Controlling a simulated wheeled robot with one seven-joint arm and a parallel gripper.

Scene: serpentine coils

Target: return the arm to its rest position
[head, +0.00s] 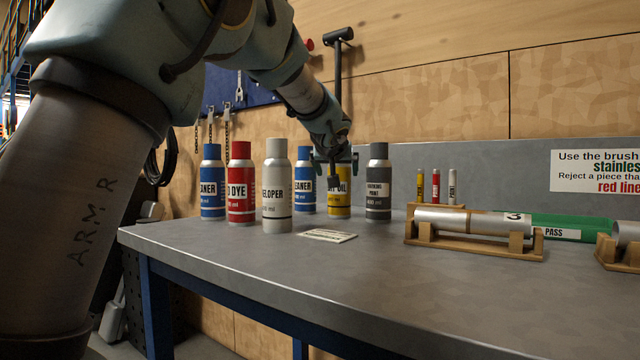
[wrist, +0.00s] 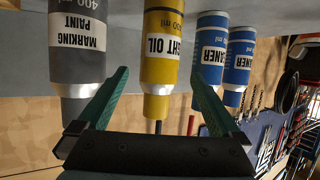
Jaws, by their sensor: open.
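My arm reaches from the upper left over the grey bench (head: 290,262) in the head view. My gripper (head: 334,164) is at the yellow light oil can (head: 339,204), by its top. In the wrist view the green fingers of my gripper (wrist: 160,78) are spread apart. The light oil can (wrist: 162,50) appears upside down between them, and I see no finger pressing on it. The grey marking paint can (wrist: 77,45) is left of the fingers and two blue cleaner cans (wrist: 209,62) are right of them. I cannot tell how deep the can is between the fingers.
A developer can (head: 277,195), a red dye can (head: 241,187) and a blue cleaner can (head: 212,187) stand left of my gripper. A label card (head: 328,236) lies in front. A tube on a wooden cradle (head: 480,246) is to the right. The bench's front is clear.

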